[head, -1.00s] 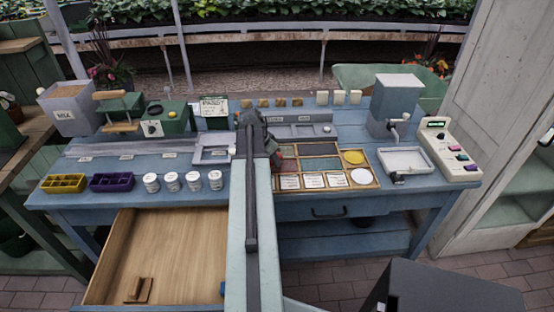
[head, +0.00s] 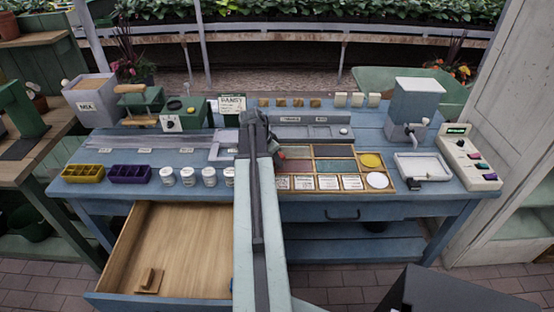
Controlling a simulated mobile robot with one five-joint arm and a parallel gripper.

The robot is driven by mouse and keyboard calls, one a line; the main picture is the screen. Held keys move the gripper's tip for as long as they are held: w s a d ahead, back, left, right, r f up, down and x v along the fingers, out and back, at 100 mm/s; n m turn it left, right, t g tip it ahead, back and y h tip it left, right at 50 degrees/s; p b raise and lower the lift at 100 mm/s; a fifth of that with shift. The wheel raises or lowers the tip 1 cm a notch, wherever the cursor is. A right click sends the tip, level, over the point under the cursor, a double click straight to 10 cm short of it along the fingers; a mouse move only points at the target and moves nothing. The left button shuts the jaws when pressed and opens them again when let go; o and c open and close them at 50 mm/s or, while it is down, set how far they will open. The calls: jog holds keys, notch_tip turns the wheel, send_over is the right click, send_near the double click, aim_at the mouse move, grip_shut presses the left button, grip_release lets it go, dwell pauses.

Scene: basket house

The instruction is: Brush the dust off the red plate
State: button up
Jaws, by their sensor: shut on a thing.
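A flat wooden tray (head: 393,186) with several compartments lies on the blue bench, right of my arm. My gripper (head: 262,128) is at the far end of my arm, over the bench at the tray's left edge. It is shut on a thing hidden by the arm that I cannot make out. A small reddish bit shows at the arm's right side.
The blue bench's wooden drawer (head: 190,245) is open at front left, with a small brown wooden piece (head: 148,281) in it. White jars, a yellow box (head: 83,173) and a purple box (head: 130,174) line the front left. A grey dispenser (head: 414,105) stands right.

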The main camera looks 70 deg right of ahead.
jog(key=shift+w, duration=0.1)
notch_tip(320, 180, up, 6)
jog(key=p, duration=0.6)
jog(key=shift+f, duration=0.1)
notch_tip(320, 180, up, 3)
jog(key=p, duration=0.3)
